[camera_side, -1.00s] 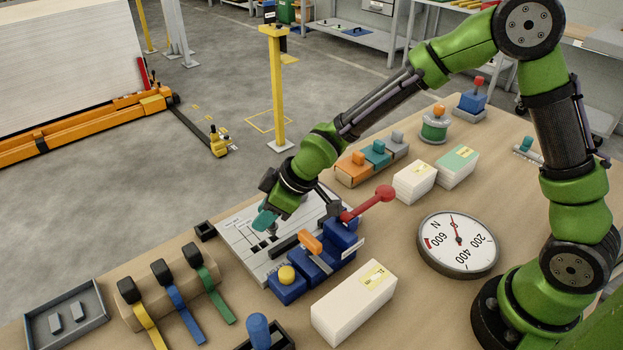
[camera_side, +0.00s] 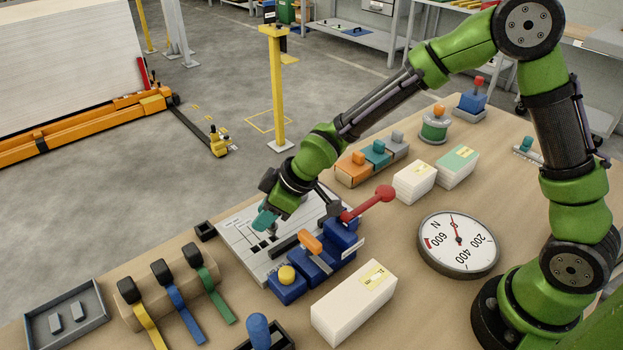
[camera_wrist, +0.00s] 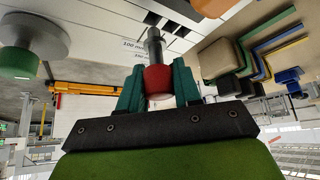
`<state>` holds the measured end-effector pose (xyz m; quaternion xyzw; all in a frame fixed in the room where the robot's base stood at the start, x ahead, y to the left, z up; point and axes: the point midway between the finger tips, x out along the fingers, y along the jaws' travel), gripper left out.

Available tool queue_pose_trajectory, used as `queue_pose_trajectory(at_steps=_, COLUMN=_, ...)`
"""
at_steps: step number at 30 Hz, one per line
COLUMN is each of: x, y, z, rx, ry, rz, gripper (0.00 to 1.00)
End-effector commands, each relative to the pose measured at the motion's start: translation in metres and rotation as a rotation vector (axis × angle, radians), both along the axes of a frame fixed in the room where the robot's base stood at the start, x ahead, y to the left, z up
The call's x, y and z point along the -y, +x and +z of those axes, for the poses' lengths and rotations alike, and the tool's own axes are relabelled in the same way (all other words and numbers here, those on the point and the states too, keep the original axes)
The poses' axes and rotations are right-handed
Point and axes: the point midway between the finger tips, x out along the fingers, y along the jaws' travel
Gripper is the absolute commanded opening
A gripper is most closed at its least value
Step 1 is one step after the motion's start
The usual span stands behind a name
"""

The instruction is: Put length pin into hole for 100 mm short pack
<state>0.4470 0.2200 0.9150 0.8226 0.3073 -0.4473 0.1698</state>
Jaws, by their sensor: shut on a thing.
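My gripper (camera_side: 265,220) has teal fingers and is low over the white marked plate (camera_side: 237,236) of the blue fixture. In the wrist view my gripper (camera_wrist: 157,77) is shut on the length pin (camera_wrist: 157,80), which has a red grip and a dark metal shaft. The shaft points away from the fingers toward the plate, near a printed label (camera_wrist: 133,43) that reads 100 mm. In the side view the fingers largely cover the pin. I cannot tell whether its tip is in a hole or just above one.
The blue fixture (camera_side: 288,290) with a red-knobbed lever (camera_side: 383,194) stands right of the plate. A white paper pack (camera_side: 350,305) lies in front. A dial gauge (camera_side: 458,243) is at right.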

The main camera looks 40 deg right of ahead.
Motion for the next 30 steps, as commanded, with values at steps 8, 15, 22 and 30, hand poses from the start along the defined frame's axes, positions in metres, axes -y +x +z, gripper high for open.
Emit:
queue_pose_trajectory(at_steps=8, x=0.000, y=0.000, z=-0.007, rx=-0.001, ry=0.000, rz=0.001, gripper=0.03)
queue_pose_trajectory(at_steps=15, x=0.000, y=0.000, z=-0.013, rx=-0.001, ry=-0.001, rz=0.000, gripper=0.03)
queue_pose_trajectory(at_steps=22, x=0.000, y=0.000, z=-0.019, rx=-0.001, ry=0.000, rz=0.001, gripper=0.03)
queue_pose_trajectory(at_steps=30, x=0.000, y=0.000, z=-0.026, rx=-0.001, ry=0.000, rz=0.001, gripper=0.03)
